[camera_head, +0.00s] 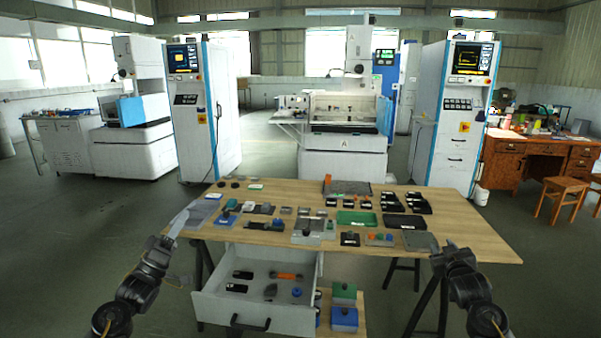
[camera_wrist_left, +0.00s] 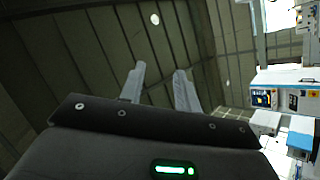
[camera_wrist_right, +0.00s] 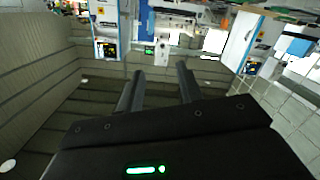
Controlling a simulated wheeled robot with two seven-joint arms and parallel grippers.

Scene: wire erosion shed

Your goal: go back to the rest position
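My left gripper (camera_head: 180,224) is raised at the left front corner of the wooden table, seen nearly edge-on in the head view. In the left wrist view its two fingers (camera_wrist_left: 160,84) stand apart with nothing between them. My right gripper (camera_head: 443,247) is raised at the table's right front part. In the right wrist view its fingers (camera_wrist_right: 159,84) are also apart and empty. Both wrist views look out over the shed's walls, roof and machines, not at the table top.
The wooden table (camera_head: 480,244) carries several small parts, trays and blocks, including a green tray (camera_head: 357,218). An open drawer (camera_head: 250,312) with several tools juts out at its front, between my arms. Machine cabinets and a desk (camera_head: 530,150) stand farther back.

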